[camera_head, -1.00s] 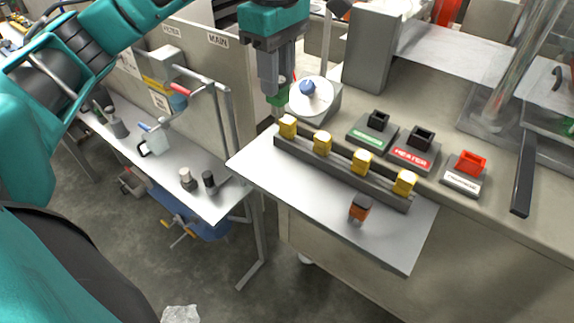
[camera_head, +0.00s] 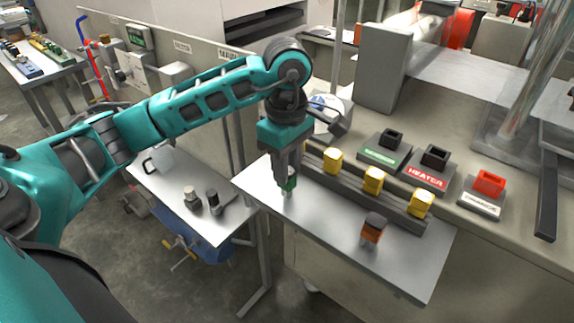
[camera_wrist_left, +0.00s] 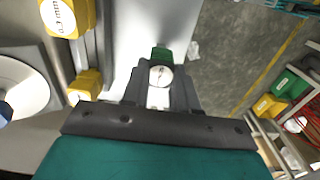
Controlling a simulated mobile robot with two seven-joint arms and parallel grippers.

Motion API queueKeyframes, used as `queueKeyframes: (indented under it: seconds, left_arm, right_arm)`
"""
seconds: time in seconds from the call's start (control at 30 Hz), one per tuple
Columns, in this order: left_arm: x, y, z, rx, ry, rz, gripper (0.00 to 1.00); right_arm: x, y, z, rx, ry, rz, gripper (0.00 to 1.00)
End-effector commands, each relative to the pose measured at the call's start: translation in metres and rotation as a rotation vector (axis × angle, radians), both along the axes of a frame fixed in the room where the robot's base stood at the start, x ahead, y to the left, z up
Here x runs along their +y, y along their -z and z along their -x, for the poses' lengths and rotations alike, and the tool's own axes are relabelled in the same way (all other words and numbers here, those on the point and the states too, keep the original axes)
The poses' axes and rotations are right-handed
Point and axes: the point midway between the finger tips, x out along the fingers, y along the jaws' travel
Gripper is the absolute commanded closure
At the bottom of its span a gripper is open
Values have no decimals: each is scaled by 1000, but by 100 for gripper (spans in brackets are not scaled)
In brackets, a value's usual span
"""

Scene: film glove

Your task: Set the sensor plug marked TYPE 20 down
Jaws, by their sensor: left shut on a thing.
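My left gripper (camera_head: 287,186) is shut on a green sensor plug (camera_head: 289,184), above the left part of the grey metal shelf (camera_head: 330,235). The plug has a pale lower end, and I cannot tell whether it touches the shelf. In the left wrist view the plug (camera_wrist_left: 161,55) sits between the fingertips with a round white label (camera_wrist_left: 160,76) facing the camera. The label's marking is too small to read surely. My right gripper is not in view.
Yellow blocks (camera_head: 373,180) sit on a dark rail (camera_head: 398,208) along the shelf's back. Behind are sockets on labelled bases: green (camera_head: 383,155), red HEATER (camera_head: 428,177) and white (camera_head: 479,206). A lower side table (camera_head: 185,193) stands left. The shelf between gripper and orange plug is clear.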

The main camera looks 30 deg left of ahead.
Motion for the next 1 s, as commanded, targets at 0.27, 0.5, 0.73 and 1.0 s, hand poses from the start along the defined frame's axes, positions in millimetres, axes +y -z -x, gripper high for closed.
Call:
queueKeyframes:
  seconds: [0.27,0.5,0.73,1.0]
  left_arm:
    - [0,2,0,-2,0,1,100]
    - [0,3,0,-1,1,1,58]
    - [0,3,0,-1,0,1,46]
    - [0,-7,-1,-4,0,1,46]
  right_arm:
    - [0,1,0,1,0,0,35]
    - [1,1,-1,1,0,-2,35]
    - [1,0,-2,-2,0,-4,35]
    - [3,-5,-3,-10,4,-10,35]
